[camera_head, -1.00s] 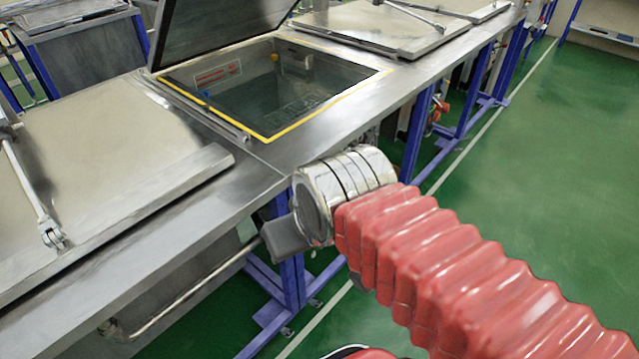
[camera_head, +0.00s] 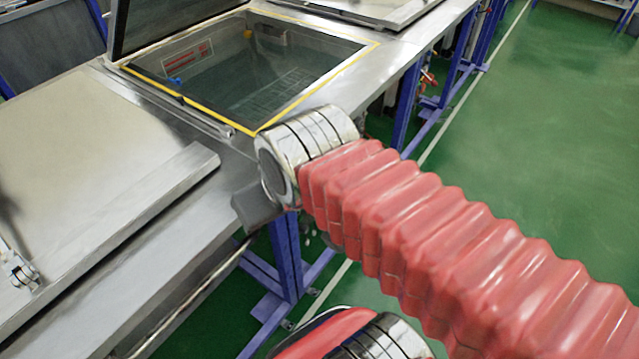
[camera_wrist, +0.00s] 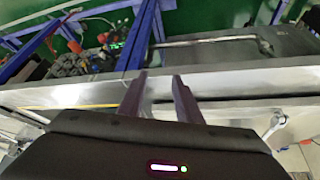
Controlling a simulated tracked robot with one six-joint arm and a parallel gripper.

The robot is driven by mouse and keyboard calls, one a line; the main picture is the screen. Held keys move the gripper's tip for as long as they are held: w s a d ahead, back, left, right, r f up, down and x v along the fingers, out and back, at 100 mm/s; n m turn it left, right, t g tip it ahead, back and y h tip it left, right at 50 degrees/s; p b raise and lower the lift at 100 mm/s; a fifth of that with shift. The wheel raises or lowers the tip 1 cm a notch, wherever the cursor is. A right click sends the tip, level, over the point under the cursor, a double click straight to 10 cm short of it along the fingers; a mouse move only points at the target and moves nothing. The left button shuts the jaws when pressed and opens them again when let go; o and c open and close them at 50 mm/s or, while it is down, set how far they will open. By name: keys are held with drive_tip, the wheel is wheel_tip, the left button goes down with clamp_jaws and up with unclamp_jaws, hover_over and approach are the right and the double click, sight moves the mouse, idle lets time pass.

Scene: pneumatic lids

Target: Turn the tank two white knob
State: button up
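No white knob can be made out in either view. A tank with a yellow-edged opening (camera_head: 232,126) has its lid (camera_head: 160,22) raised in the head view; I cannot tell which tank is tank two. In the wrist view, my gripper (camera_wrist: 158,79) has its two dark fingers apart with nothing between them. The fingers point toward the steel bench edge (camera_wrist: 225,84). A blurred cluster of fittings (camera_wrist: 88,62) lies beyond it to the left. In the head view, my arm hides most of the gripper and part of the bench front.
Closed steel lids stand on both sides, one at the near left (camera_head: 85,190) and one behind (camera_head: 375,8). Blue legs (camera_head: 287,255) and a metal pipe (camera_head: 190,300) lie below the bench. Green floor (camera_head: 520,130) is clear at the right.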

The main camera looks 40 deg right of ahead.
drive_tip(key=shift+o, duration=0.5)
drive_tip(key=shift+d, duration=0.1)
drive_tip(key=d+f+m+g+y, duration=0.2)
drive_tip(key=d+f+m+y, duration=0.4)
drive_tip(key=f, duration=0.7)
drive_tip(key=d+f+m+g+y, duration=0.1)
drive_tip(key=d+f+m+y, duration=0.3)
drive_tip(key=d+f+m, duration=0.6)
drive_tip(key=w+d+f+m+t+h, duration=0.2)
drive_tip(key=w+d+f+t, duration=0.1)
drive_tip(key=d+t, duration=0.3)
drive_tip(key=w+d+f+m+t+h, duration=0.2)
drive_tip(key=w+d+f+m+t, duration=0.1)
drive_tip(key=d+t, duration=0.4)
drive_tip(key=shift+w+f+t, duration=0.45)
drive_tip(key=shift+w+t, duration=0.25)
drive_tip(key=shift+w, duration=0.4)
